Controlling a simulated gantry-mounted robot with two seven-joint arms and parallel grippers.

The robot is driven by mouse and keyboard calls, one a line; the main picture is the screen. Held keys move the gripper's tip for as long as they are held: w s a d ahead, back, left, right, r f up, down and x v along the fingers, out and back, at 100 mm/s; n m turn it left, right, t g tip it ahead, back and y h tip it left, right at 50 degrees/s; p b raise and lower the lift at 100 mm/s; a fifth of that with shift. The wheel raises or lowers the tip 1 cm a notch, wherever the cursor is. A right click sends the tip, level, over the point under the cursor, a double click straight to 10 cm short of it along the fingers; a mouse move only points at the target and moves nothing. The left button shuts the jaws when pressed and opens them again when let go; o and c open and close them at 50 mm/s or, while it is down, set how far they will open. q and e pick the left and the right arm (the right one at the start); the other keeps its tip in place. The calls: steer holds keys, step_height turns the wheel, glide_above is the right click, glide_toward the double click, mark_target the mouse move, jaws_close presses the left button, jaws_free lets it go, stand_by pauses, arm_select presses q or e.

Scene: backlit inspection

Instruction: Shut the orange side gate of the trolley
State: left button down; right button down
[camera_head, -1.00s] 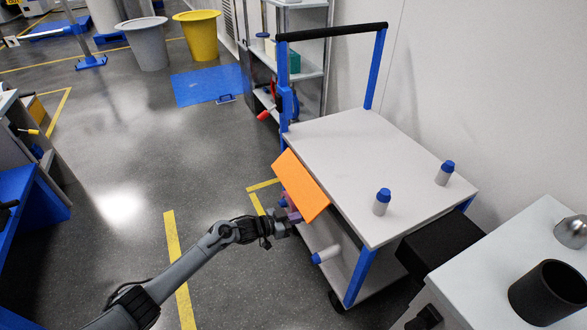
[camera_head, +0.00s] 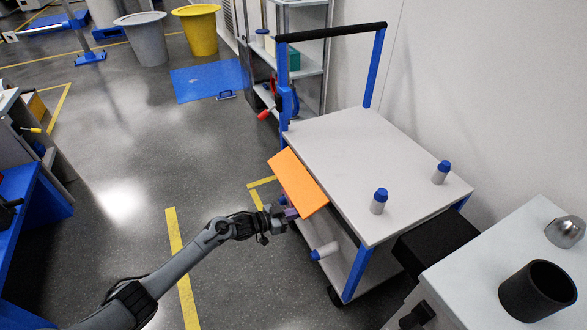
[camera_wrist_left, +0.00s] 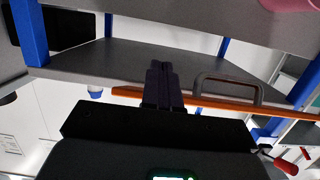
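The trolley (camera_head: 350,150) has a pale top deck, a lower shelf and blue posts. Its orange side gate (camera_head: 299,184) stands out from the trolley's left side, slanted and not flush with it. In the left wrist view the gate (camera_wrist_left: 209,101) shows as a thin orange strip with a grey handle (camera_wrist_left: 231,80). My left gripper (camera_head: 287,213) is at the gate's outer lower side. In the wrist view its dark fingers (camera_wrist_left: 163,75) lie close together, seemingly shut, crossing the strip left of the handle. Contact with the gate is hard to tell. My right gripper is not in view.
A white table (camera_head: 470,270) with a black cup (camera_head: 538,290) is at right. Open floor lies left of the trolley.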

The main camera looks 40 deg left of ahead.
arm_select(q)
steer(key=s+a+f+p, duration=0.2)
steer(key=s+a+p, duration=0.2)
steer(key=s, duration=0.4)
stand_by(0.4)
steer(key=shift+s, duration=0.1)
